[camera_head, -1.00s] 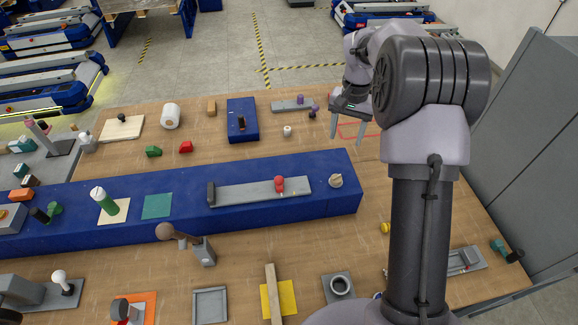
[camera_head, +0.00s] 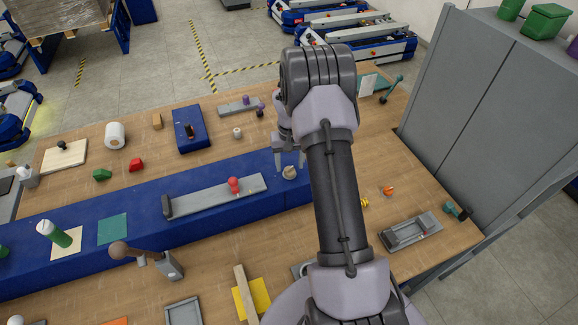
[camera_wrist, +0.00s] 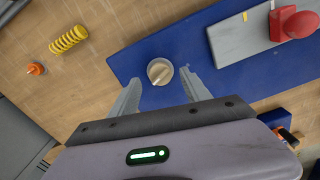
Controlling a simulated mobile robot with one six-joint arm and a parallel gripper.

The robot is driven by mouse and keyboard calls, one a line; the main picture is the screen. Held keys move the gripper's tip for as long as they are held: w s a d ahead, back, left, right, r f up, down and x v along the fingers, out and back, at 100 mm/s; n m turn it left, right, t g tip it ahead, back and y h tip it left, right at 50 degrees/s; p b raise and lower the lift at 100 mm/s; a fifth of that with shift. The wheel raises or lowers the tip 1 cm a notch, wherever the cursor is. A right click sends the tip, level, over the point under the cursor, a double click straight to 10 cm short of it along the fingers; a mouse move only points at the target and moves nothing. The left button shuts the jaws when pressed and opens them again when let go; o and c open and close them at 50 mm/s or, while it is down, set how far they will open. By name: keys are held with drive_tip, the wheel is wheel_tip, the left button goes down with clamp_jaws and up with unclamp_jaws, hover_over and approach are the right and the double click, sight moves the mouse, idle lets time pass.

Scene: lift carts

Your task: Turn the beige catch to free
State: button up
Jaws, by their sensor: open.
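The beige catch (camera_head: 289,172) is a small round knob near the right end of the raised blue block (camera_head: 95,252). In the wrist view the catch (camera_wrist: 159,71) shows a pale raised bar across its round top. My gripper (camera_head: 290,161) is open just above the catch. In the wrist view my gripper's two fingertips (camera_wrist: 161,77) stand on either side of the catch, with a gap on both sides. I cannot tell how far above the block the tips are.
A grey slide plate (camera_head: 205,197) with a red knob (camera_head: 234,185) lies to the left on the same block. A yellow coil (camera_wrist: 69,39) and an orange piece (camera_wrist: 36,69) lie on the wooden table. A grey cabinet (camera_head: 480,110) stands at the right.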

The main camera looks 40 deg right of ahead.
drive_tip(key=shift+f, duration=0.7)
clamp_jaws()
drive_tip(key=shift+w+f+m+b, duration=0.1)
drive_tip(key=shift+f+m+b, duration=0.2)
drive_tip(key=shift+m+b, duration=1.4)
drive_tip(key=shift+r+m, duration=0.25)
drive_tip(key=shift+m, duration=0.35)
unclamp_jaws()
drive_tip(key=shift+r, duration=0.1)
